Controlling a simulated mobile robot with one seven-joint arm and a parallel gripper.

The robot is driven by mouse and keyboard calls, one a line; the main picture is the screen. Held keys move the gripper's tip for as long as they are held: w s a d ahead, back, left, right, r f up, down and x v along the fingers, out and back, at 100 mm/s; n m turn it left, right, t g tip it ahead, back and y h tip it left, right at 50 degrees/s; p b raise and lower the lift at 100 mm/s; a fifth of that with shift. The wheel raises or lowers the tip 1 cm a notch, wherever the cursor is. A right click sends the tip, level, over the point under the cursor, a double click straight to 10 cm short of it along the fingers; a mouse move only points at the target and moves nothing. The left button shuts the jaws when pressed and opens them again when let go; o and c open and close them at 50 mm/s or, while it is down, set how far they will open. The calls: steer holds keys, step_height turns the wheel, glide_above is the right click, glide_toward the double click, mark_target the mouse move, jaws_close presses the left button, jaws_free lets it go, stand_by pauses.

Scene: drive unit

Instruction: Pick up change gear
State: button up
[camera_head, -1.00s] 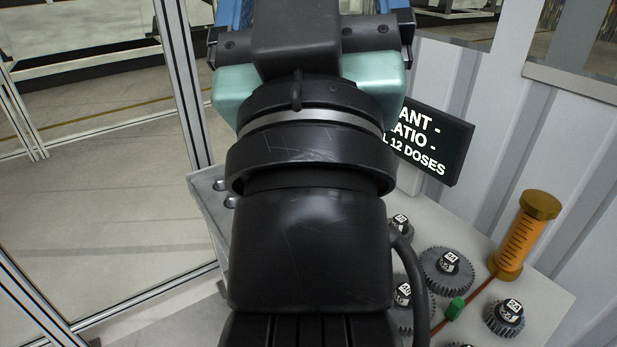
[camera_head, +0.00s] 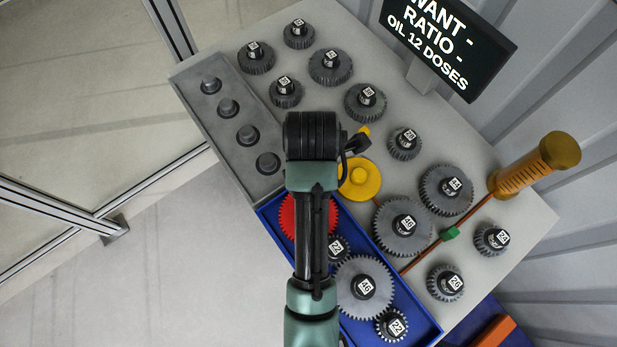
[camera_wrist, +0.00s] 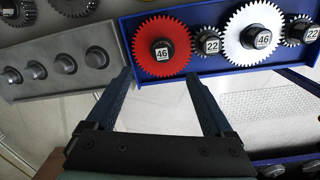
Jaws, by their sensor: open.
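Several dark grey change gears with numbered black hubs stand on the grey table, among them one marked 46 (camera_head: 390,238), one marked 44 (camera_head: 432,192) and one marked 26 (camera_head: 434,287). Which one the task means is not shown. The blue tray (camera_head: 425,325) holds a red gear (camera_head: 288,217), a pale gear marked 46 (camera_head: 350,300) and two small gears marked 22. In the wrist view, the red gear (camera_wrist: 145,62) is marked 46, and the pale gear (camera_wrist: 240,58) is right of it. My gripper (camera_wrist: 158,76) is open and empty, its fingertips appearing just below the red gear.
A grey block with several round pegs (camera_head: 238,120) lies along the left edge. A yellow knob (camera_head: 375,185) is partly behind my arm. A display (camera_head: 450,45) stands at the back.

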steer(key=f, duration=0.5)
steer(key=s+f, duration=0.1)
steer(key=f, duration=0.1)
steer(key=shift+f, duration=0.25)
steer(key=shift+w+a+f+p, duration=0.1)
steer(key=shift+w+f+p, duration=0.05)
steer(key=shift+f, duration=0.8)
steer(key=shift+w+a+f+p, duration=0.1)
steer(key=shift+w+f+p, duration=0.05)
steer(key=shift+f, duration=0.85)
steer(key=shift+w+f+p, duration=0.15)
steer(key=shift+f, duration=0.8)
steer(key=shift+c, duration=0.2)
jaws_close()
steer(key=shift+w+r, duration=0.15)
